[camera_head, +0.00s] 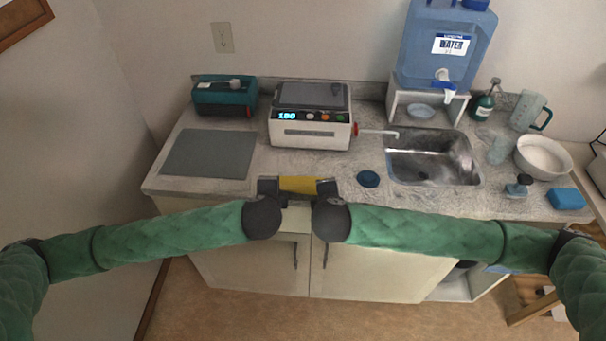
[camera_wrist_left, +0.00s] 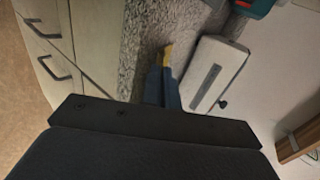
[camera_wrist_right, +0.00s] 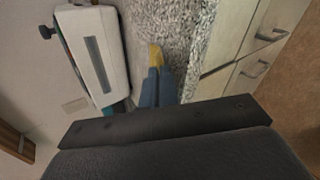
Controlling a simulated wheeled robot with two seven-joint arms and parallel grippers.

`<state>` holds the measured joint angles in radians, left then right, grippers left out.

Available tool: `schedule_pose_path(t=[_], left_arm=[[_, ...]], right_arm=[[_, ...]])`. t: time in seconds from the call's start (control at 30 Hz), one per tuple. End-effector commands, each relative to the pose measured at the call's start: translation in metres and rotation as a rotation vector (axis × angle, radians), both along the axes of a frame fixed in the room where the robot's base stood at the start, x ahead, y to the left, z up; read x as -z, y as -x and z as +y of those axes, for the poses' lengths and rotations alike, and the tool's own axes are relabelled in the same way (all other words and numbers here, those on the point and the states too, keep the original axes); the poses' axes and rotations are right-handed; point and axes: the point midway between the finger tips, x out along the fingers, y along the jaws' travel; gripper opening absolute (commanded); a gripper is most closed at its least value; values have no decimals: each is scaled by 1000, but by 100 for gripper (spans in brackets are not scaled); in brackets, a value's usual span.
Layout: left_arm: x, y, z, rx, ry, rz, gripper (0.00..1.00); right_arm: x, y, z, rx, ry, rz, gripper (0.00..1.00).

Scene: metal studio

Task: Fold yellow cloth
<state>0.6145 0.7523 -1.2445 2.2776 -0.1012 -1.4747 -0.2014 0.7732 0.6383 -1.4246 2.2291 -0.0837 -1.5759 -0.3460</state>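The yellow cloth (camera_head: 298,184) is a small band at the front edge of the counter, between my two grippers. My left gripper (camera_head: 278,186) is at its left end and my right gripper (camera_head: 319,187) at its right end. In the left wrist view the fingers are close together, with the yellow cloth (camera_wrist_left: 168,50) at their tips. In the right wrist view the fingers are also together, with the cloth (camera_wrist_right: 155,53) at their tips. Both appear shut on the cloth. The cloth's ends are hidden by the fingers.
A white device (camera_head: 311,116) stands behind the cloth. A grey mat (camera_head: 210,154) lies left, with a teal box (camera_head: 224,95) behind it. A dark blue round lid (camera_head: 368,179) and the sink (camera_head: 433,160) are to the right. A water container (camera_head: 446,45) stands at the back.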

Motion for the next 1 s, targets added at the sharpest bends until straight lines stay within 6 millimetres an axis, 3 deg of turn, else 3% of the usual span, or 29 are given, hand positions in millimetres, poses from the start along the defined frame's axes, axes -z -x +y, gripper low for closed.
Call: schedule_pose_path(t=[0.27,0.5,0.83,1.0], left_arm=[[0,0,0,1,0,-6,0],[0,0,0,0,0,-5,40],[-1,1,0,0,1,-5,40],[-18,7,0,0,3,-6,40]], right_arm=[[0,0,0,-1,1,-6,0],[0,0,0,-1,2,-5,40],[-1,1,0,-1,2,-4,40],[-17,8,0,-2,-1,-4,40]])
